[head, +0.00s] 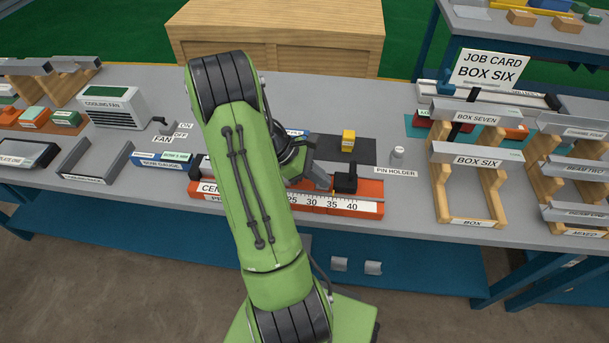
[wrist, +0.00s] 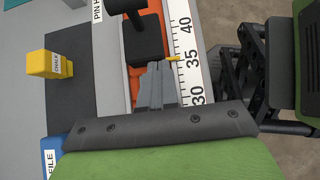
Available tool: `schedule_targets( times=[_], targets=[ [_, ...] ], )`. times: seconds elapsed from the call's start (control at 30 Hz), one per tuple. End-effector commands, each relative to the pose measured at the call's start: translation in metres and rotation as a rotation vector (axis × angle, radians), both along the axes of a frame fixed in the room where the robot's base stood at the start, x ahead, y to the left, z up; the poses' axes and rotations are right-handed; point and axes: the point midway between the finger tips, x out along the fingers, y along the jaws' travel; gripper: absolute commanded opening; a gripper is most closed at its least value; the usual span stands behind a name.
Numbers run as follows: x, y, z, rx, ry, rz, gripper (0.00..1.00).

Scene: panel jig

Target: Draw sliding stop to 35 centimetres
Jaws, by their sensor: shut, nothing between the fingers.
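The sliding stop is a black block with a knob (head: 346,179) on the orange ruler jig (head: 370,190). It also shows in the wrist view (wrist: 143,38). Its small yellow pointer (wrist: 175,59) lies beside the 35 mark on the white scale (wrist: 185,40). My gripper (head: 326,183) is on the low-number side of the stop, with its grey fingers (wrist: 156,86) together and empty. The fingertips are at the block's near face in the wrist view; I cannot tell whether they touch. My arm hides the low-number part of the scale in the head view.
A yellow block (head: 348,141) stands on a dark mat (head: 362,152) behind the jig. A pin holder (head: 397,155) stands to the right. The wooden BOX SIX rack (head: 443,190) is farther right. A cooling fan (head: 116,108) stands at the left.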

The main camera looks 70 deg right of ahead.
Motion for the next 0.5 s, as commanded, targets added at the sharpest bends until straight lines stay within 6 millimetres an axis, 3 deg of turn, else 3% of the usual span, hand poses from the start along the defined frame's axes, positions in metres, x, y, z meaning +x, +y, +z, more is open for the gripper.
schedule_targets(
  times=[0.5],
  targets=[
    [-0.0088,-0.0016,0.004,0.002,0.003,0.0,0.0]
  ],
)
